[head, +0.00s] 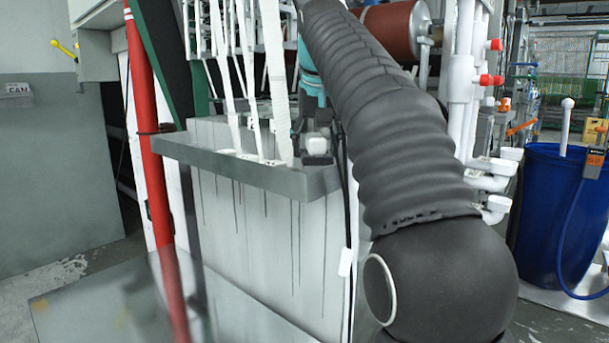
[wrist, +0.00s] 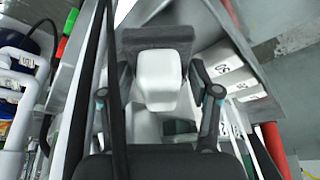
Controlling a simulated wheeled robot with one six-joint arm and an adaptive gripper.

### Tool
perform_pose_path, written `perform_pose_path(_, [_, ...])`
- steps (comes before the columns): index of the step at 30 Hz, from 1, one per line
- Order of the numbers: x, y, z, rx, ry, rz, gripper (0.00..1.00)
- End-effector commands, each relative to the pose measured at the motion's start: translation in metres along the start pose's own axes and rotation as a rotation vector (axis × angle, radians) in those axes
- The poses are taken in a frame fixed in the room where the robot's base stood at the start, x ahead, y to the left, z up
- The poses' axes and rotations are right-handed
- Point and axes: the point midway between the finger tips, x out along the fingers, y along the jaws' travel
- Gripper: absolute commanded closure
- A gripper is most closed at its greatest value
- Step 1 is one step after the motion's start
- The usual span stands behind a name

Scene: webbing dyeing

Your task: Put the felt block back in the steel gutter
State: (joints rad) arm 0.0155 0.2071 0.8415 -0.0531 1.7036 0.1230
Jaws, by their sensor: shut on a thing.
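The felt block is a pale, rounded block (wrist: 158,82) in the middle of the wrist view, between my gripper's two dark fingers (wrist: 159,88). It also shows small in the head view (head: 317,144). My gripper (head: 317,152) is shut on it, near the right end of the steel gutter. The steel gutter (head: 235,170) is a grey trough along the top of the pale tank. Its grey wall (wrist: 236,35) runs diagonally in the wrist view. A dark grey piece (wrist: 158,38) lies just beyond the block. I cannot tell whether the block touches the gutter.
White webbing strips (head: 274,80) hang down to the gutter, left of my gripper. Several labelled white pieces (wrist: 222,56) lie along the gutter. A red post (head: 150,130) stands at the left. White pipes (head: 462,80) and a blue barrel (head: 548,210) stand at the right.

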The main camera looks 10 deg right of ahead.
Motion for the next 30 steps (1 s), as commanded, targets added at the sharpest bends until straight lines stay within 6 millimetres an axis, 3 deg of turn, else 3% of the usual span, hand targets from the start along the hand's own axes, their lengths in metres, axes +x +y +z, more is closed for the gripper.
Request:
perform_pose_path(7, [0.018, -0.020, -0.006, 0.001, 0.000, 0.000, 0.75])
perform_pose_path(8, [0.019, -0.021, -0.006, 0.001, -0.001, 0.000, 0.81])
perform_pose_path(11, [0.022, -0.021, -0.005, 0.002, -0.001, 0.000, 0.82])
perform_pose_path(18, [0.052, -0.021, 0.008, 0.001, 0.000, 0.000, 0.82])
perform_pose_path(27, [0.057, -0.021, 0.009, 0.001, -0.002, 0.001, 0.82])
perform_pose_path(28, [0.057, -0.021, 0.010, 0.001, -0.003, 0.001, 0.33])
perform_pose_path(30, [0.057, -0.021, 0.010, 0.001, -0.003, 0.001, 0.28])
